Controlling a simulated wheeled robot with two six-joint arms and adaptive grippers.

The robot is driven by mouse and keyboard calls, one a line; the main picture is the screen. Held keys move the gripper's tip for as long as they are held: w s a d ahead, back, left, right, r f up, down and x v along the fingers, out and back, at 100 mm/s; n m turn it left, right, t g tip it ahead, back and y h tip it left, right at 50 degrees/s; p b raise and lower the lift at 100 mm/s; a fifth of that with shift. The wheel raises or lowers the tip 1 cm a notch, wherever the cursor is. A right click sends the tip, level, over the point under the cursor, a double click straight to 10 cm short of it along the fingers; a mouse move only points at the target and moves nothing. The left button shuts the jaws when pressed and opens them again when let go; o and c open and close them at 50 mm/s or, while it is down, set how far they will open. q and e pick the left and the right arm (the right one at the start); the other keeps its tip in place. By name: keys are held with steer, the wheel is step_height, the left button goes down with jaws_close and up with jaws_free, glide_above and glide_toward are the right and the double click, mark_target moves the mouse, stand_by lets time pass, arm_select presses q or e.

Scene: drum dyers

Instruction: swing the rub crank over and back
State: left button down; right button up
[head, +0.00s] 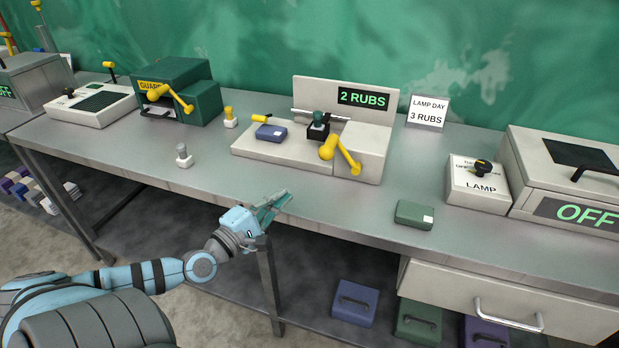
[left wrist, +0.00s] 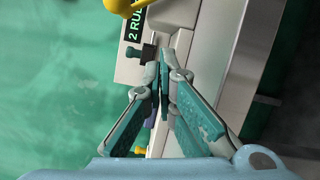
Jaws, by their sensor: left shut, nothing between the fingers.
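The rub crank (head: 341,154) is a yellow handle on the front right of a cream rub machine (head: 290,150). It runs from a knob at upper left down to the right. The machine's display (head: 362,99) reads "2 RUBS". A dark block with a green knob (head: 319,122) sits on its rail, with a blue pad (head: 271,132) to the left. My left gripper (head: 275,203) is shut and empty at the table's front edge, apart from the crank. In the left wrist view, the gripper (left wrist: 162,92) shows closed fingers, and part of the yellow crank (left wrist: 122,6) shows at the top edge. My right gripper is not in view.
A sign (head: 428,111) reads "LAMP DAY 3 RUBS". A green box (head: 414,214) lies near the front edge. A lamp switch box (head: 479,184) stands right, a green guard machine (head: 184,90) left. A grey-knobbed stamp (head: 184,156) stands left. The tabletop before the rub machine is clear.

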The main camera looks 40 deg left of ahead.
arm_select(q)
steer(key=a+r+n+y, duration=0.1)
steer(key=n, duration=0.1)
steer(key=a+r+n+y, duration=0.1)
steer(key=r+n, duration=0.1)
steer(key=shift+w, duration=0.2)
steer(key=shift+w+a+r+t+b, duration=0.15)
steer(key=shift+w+t+b, duration=0.15)
steer(key=shift+b, duration=0.2)
steer(key=w, duration=0.1)
steer(key=w+b, duration=0.1)
steer(key=w, duration=0.1)
steer(key=shift+a+r, duration=0.15)
steer(key=shift+a, duration=0.1)
steer(key=w+d+r+p, duration=0.2)
steer(key=w+d+p, duration=0.1)
steer(key=w, duration=0.4)
steer(key=shift+r+p, duration=0.3)
steer(key=shift+p, duration=0.6)
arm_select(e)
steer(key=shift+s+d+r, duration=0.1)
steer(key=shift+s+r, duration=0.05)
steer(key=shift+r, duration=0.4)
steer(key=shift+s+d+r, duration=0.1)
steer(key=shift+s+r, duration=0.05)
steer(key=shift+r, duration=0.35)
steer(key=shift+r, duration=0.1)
